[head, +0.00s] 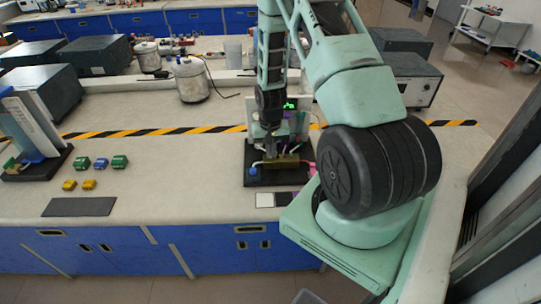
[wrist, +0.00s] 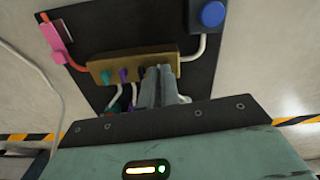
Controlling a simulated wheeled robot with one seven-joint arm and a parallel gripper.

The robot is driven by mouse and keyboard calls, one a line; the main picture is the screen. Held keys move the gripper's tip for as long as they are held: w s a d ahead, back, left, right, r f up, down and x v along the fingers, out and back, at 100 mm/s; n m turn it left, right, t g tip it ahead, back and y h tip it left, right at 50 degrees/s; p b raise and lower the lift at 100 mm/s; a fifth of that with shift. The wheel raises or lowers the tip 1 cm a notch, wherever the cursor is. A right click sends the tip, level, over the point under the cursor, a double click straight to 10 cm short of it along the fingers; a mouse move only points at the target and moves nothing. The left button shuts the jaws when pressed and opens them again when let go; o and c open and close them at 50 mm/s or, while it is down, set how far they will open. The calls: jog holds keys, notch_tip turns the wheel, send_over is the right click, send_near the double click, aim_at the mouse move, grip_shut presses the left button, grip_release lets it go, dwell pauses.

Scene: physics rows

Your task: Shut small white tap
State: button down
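A brass manifold bar (wrist: 108,67) is fixed on a black board (wrist: 97,24), with a teal tap (wrist: 106,76) and a purple tap (wrist: 123,75) along it. The bar also shows in the head view (head: 284,161). My gripper (wrist: 158,70) is over the bar, to the right of the purple tap in the wrist view. Its two grey fingers are close together, with their tips at or just in front of the bar; I cannot tell whether they touch it. I cannot make out a small white tap; the fingers cover that part of the bar.

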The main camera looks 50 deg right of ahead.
jog(key=c, duration=1.9)
grip_release()
jog(key=shift+m, duration=0.5)
jog(key=shift+c, duration=0.2)
jog(key=shift+r, duration=0.1)
jog(key=shift+r+p, duration=2.6)
jog(key=shift+r, duration=0.85)
